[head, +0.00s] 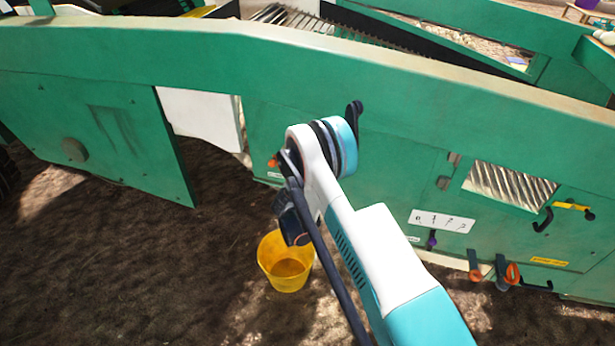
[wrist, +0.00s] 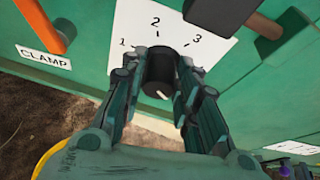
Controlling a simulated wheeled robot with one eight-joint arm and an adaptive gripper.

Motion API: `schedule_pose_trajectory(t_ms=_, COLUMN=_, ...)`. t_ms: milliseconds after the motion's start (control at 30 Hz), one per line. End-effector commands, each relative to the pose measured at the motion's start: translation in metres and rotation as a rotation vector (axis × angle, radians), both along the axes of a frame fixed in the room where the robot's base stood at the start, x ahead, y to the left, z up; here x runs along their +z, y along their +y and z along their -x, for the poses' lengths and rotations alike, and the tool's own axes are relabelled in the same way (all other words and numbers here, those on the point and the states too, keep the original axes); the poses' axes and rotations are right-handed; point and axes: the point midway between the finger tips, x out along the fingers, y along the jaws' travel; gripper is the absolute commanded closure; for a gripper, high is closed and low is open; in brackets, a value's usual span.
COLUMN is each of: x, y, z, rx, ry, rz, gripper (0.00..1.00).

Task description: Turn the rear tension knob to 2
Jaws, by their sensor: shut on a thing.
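In the wrist view a black round knob (wrist: 158,72) stands on a white dial plate (wrist: 206,38) marked 1, 2 and 3. The 2 is above the knob, the 1 at upper left and the 3 at upper right. My gripper (wrist: 158,78) is shut on this knob, one finger on each side. A short white line shows on the knob's end face, slanting to the lower right; I cannot tell which number it indicates. In the head view my arm hides the knob, its dial and my fingertips.
An orange lever (wrist: 44,20) is left of the dial, above a CLAMP label (wrist: 44,57). A yellow bucket (head: 285,262) stands on the soil below. Another dial plate (head: 443,221) with a purple knob (head: 432,241) is further right.

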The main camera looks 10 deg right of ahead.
Motion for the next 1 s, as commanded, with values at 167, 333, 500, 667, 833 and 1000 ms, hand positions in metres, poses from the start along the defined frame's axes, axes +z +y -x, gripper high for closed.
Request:
schedule_pose_trajectory(t_ms=167, x=-0.0004, y=0.0029, z=-0.0013, rx=0.002, ry=0.065, rz=0.127, gripper=0.95)
schedule_pose_trajectory(t_ms=333, x=-0.0012, y=0.0037, z=-0.0017, rx=0.001, ry=0.132, rz=0.259, gripper=0.95)
schedule_pose_trajectory(t_ms=500, x=-0.0015, y=0.0048, z=-0.0021, rx=0.001, ry=0.194, rz=0.381, gripper=0.95)
schedule_pose_trajectory(t_ms=667, x=-0.0023, y=0.0053, z=-0.0024, rx=0.001, ry=0.24, rz=0.472, gripper=0.95)
schedule_pose_trajectory(t_ms=833, x=-0.0026, y=0.0054, z=-0.0027, rx=0.001, ry=0.277, rz=0.541, gripper=0.95)
schedule_pose_trajectory(t_ms=1000, x=-0.0028, y=0.0057, z=-0.0029, rx=0.001, ry=0.295, rz=0.579, gripper=0.95)
